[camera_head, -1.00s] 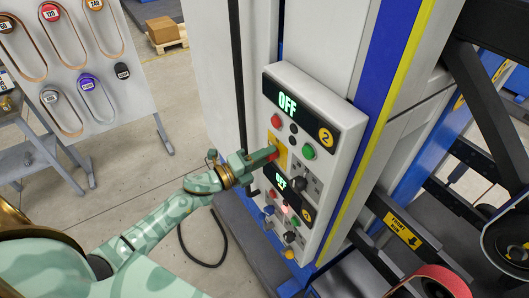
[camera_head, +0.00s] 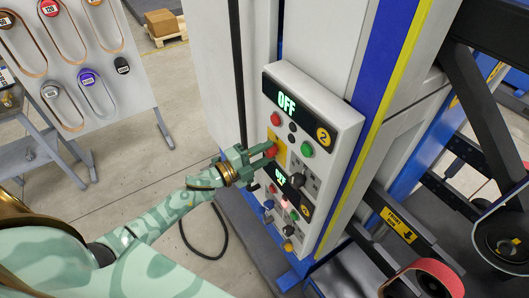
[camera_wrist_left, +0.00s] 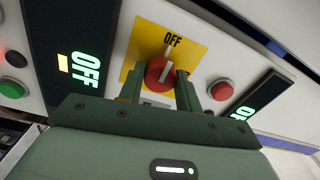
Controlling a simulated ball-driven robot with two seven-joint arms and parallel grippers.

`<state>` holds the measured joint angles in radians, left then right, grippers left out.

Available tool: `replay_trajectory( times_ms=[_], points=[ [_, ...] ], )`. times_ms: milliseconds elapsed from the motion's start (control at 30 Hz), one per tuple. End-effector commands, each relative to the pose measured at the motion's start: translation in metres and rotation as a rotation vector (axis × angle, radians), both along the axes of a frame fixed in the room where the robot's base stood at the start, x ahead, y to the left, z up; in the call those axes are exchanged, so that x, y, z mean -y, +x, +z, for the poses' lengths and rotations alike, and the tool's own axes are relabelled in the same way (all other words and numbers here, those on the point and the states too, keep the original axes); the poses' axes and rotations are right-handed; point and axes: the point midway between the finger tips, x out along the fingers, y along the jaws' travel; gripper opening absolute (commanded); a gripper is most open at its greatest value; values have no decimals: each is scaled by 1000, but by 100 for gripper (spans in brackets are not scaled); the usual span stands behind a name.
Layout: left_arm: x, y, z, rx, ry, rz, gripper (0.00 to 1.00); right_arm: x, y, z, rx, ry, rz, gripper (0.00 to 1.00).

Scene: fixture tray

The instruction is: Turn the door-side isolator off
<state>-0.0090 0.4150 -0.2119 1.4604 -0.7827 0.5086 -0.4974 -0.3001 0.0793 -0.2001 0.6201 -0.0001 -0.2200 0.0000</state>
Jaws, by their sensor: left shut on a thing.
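A red rotary isolator knob (camera_wrist_left: 160,73) sits on a yellow plate (camera_wrist_left: 143,45) on the grey control box (camera_head: 345,122). My left gripper (camera_head: 268,151) is shut on this knob, with one finger on each side in the left wrist view (camera_wrist_left: 158,88). The knob's white line points toward the plate's OFF mark. Another label low on the plate is mostly hidden by the right finger. The upper display (camera_head: 287,103) reads OFF, beside a yellow disc marked 2 (camera_head: 324,136). A lower display (camera_head: 281,179) also reads OFF. My right gripper is not in view.
Red and green buttons (camera_head: 307,150) and a black knob (camera_head: 298,180) sit close to my left gripper. A belt rack (camera_head: 90,70) stands at the left. Dark machine arms and a sanding belt (camera_head: 430,278) are at the right. Open floor lies left of the cabinet.

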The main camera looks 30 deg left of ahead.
Motion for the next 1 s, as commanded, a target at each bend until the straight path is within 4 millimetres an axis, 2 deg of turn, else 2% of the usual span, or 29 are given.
replay_trajectory(
  times_ms=[233,267,300,333,567,700,867,1000],
  points=[
    [0,0,-1,-3,-1,1,11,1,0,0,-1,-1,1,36],
    [0,0,-1,-3,-1,1,42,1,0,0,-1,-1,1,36],
    [0,0,-1,-3,-1,1,53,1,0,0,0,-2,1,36],
    [0,0,-1,-3,-1,1,56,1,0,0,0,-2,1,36],
    [0,0,0,-1,0,0,56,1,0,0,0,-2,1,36],
    [-4,-7,-2,-2,0,1,56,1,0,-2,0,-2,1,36],
    [-20,-34,-5,-4,1,0,56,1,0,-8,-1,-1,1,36],
    [-40,-68,-7,-5,3,0,56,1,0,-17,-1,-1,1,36]
  ],
)
